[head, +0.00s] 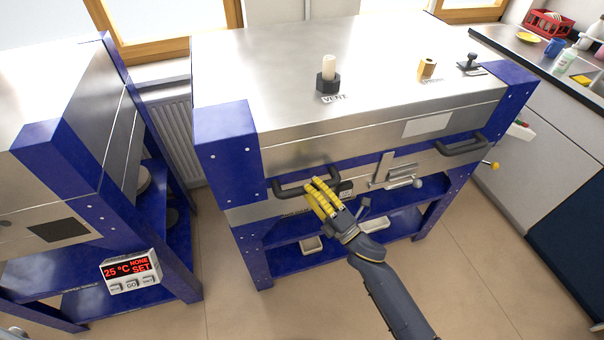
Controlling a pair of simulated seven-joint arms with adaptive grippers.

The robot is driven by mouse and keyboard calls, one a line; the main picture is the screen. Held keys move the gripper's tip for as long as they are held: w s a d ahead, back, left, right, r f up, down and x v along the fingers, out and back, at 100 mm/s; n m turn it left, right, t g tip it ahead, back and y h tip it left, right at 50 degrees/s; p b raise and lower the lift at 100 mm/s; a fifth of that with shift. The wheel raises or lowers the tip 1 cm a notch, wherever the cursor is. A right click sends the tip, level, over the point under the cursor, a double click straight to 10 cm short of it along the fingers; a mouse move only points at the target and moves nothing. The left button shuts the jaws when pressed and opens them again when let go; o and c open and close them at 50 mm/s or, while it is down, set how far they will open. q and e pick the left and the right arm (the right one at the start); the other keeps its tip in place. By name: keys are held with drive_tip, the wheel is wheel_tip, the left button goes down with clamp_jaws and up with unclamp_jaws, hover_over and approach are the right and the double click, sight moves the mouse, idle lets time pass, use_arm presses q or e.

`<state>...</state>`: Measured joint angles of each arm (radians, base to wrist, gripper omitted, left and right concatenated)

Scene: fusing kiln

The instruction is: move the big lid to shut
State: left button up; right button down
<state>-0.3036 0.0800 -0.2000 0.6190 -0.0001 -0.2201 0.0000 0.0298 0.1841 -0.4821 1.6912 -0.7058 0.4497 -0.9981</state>
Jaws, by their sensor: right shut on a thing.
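The big lid (300,75) is the broad steel top of the blue-framed kiln in the middle of the head view. It lies about level over the kiln body; I cannot tell whether a small gap is left at its front edge. A dark left handle (290,191) and a dark right handle (460,147) stick out from its front. My right gripper (319,187), with yellow fingers, is shut on the left handle, and its fingers hide part of the bar. My left gripper is not in view.
A vent plug (327,78), a brass piece (427,68) and a black knob (469,62) stand on the lid. A latch (396,178) is on the front. A second kiln (60,150) with a controller (131,271) stands left. A counter (540,50) is right. The floor in front is clear.

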drive_tip(key=shift+s+d+f, duration=0.1)
drive_tip(key=shift+s+f, duration=0.1)
drive_tip(key=shift+f, duration=0.65)
drive_tip(key=c, duration=1.5)
unclamp_jaws()
drive_tip(key=shift+f, duration=0.1)
drive_tip(key=o, duration=0.3)
drive_tip(key=shift+w, duration=0.1)
drive_tip(key=shift+r, duration=0.2)
drive_tip(key=v, duration=1.2)
